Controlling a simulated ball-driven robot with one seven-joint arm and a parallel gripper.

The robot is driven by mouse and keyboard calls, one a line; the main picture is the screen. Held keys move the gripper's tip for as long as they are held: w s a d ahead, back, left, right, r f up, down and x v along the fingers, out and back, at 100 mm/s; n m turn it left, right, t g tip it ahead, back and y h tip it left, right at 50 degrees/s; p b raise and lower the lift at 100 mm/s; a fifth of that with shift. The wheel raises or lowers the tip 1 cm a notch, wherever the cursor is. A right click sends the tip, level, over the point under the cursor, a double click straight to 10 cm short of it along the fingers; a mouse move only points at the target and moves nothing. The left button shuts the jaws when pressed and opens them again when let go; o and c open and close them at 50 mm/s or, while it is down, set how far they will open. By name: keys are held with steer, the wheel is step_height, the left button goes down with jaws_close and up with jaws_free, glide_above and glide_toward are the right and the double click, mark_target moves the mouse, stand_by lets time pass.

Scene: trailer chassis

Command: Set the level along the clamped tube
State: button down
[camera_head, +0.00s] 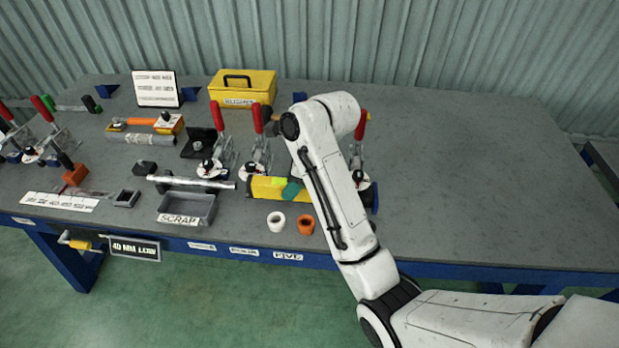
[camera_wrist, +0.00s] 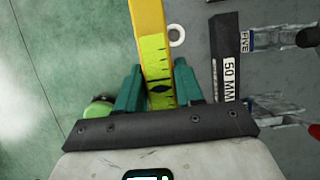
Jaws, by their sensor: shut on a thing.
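The yellow level (camera_head: 262,188), with a bright green vial window, is between the teal fingers of my gripper (camera_head: 291,190). In the wrist view the level (camera_wrist: 148,22) runs up between both fingers (camera_wrist: 158,75), which are shut on it. A silvery tube (camera_head: 185,183) lies left of the level, behind the scrap tray, near red-handled toggle clamps (camera_head: 222,150) (camera_head: 260,140). I cannot tell whether the level touches any tube. My arm hides the level's right part and some of the bench there.
The grey scrap tray (camera_head: 172,220) stands at the front edge. A white ring (camera_head: 276,220) and an orange ring (camera_head: 305,225) lie in front of the level. A dark bar marked 50 MM (camera_wrist: 225,45) is beside it. Another red-handled clamp (camera_head: 358,150) stands right. The bench's right side is clear.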

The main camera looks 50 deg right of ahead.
steer(key=w+d+f+b, duration=0.1)
steer(key=w+d+f, duration=0.1)
steer(key=d, duration=0.1)
steer(key=w+d+f+b, duration=0.2)
steer(key=d+f, duration=0.1)
steer(key=d, duration=0.1)
steer(key=w+d+f+b, duration=0.2)
steer(key=w+d+f, duration=0.1)
steer(key=d, duration=0.1)
steer(key=shift+d+f, duration=0.2)
steer(key=shift+f, duration=0.05)
steer(key=shift+w+d+f, duration=0.2)
steer(key=shift+d+f, duration=0.1)
steer(key=shift+f, duration=0.1)
steer(key=shift+w+d+f, duration=0.1)
steer(key=shift+d+f, duration=0.05)
steer(key=shift+f, duration=1.65)
steer(key=c, duration=0.7)
jaws_free()
steer(key=shift+f, duration=0.1)
